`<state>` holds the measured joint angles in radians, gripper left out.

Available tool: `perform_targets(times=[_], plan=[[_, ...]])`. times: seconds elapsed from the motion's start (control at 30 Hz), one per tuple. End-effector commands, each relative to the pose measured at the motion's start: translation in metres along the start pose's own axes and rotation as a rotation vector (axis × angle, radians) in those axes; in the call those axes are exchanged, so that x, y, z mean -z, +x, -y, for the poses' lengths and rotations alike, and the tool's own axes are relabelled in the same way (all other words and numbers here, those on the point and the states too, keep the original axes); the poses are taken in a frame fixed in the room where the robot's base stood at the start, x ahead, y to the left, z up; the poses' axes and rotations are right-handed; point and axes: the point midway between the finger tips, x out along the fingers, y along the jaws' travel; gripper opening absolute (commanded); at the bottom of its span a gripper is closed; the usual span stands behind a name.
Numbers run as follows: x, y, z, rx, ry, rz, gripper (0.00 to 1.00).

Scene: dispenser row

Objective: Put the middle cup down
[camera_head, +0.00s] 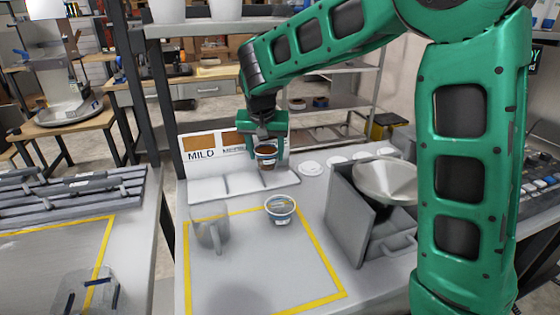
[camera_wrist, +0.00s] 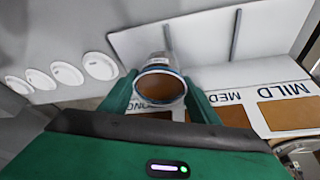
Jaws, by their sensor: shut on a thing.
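My gripper (camera_head: 266,134) is shut on a small clear cup (camera_head: 266,156) with brown contents. The cup is upright, in front of the label board and over the right part of the white divided tray (camera_head: 233,185). In the wrist view the cup (camera_wrist: 160,86) sits between both green fingers, its brown fill facing the camera. I cannot tell whether its base touches the tray. A second cup (camera_head: 281,211), with a blue and white rim, stands on the table inside the yellow outline. No other cup shows in the tray.
A clear mug (camera_head: 209,229) stands left of the second cup. A grey stand (camera_head: 350,213) with a metal bowl (camera_head: 388,178) is to the right. White discs (camera_head: 311,168) lie in a row behind. The MILD label (camera_head: 201,154) is at left. The front of the yellow-outlined area is clear.

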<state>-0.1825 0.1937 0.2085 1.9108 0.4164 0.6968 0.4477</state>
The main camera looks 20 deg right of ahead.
Motion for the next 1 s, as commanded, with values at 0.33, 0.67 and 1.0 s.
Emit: perform_targets(times=[0.33,0.67,1.0], plan=[[0.011,0.004,-0.027,0.001,0.001,-0.001,0.25],[0.000,0.037,-0.035,0.000,-0.001,0.001,0.25],[-0.001,0.040,-0.035,0.000,0.000,-0.001,0.25]])
